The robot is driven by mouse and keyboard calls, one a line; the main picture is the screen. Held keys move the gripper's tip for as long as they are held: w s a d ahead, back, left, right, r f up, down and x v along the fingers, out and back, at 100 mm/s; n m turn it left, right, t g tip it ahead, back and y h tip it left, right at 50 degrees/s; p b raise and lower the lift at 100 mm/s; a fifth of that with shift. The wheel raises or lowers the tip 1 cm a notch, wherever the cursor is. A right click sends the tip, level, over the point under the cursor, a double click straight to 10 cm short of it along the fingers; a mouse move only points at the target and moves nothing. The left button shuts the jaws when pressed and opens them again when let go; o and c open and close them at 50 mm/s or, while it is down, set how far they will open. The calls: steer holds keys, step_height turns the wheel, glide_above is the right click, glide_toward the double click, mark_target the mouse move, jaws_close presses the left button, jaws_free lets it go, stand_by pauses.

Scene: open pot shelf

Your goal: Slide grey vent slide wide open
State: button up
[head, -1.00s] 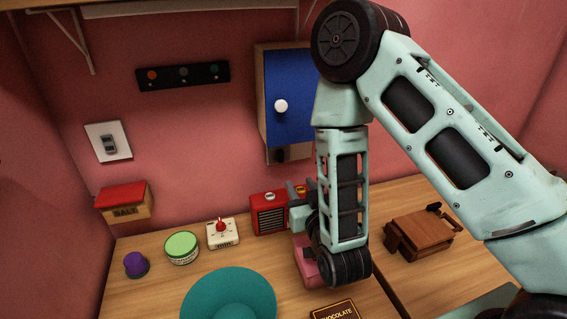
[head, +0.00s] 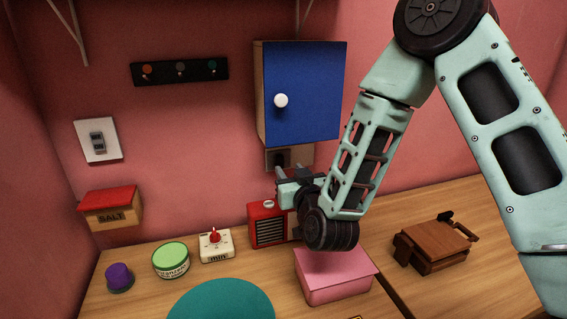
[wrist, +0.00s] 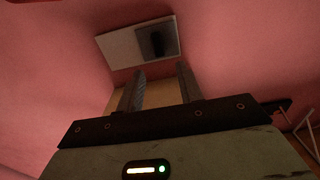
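My gripper (head: 282,174) is well to the right of the plate, over the red box. In the wrist view my gripper (wrist: 160,82) has its fingers apart and nothing between them, short of the plate.
A salt box (head: 111,216) is on the wall below the plate. A hook rack (head: 160,72) and blue-doored cabinet (head: 300,95) are to its right. A red box (head: 268,229), pink box (head: 333,277), dial timer (head: 216,246) and green-lidded jar (head: 171,258) stand below.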

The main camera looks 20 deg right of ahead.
mark_target(281, 158)
steer(key=w+p, duration=0.1)
steer(key=w, duration=0.5)
steer(key=shift+w, duration=0.15)
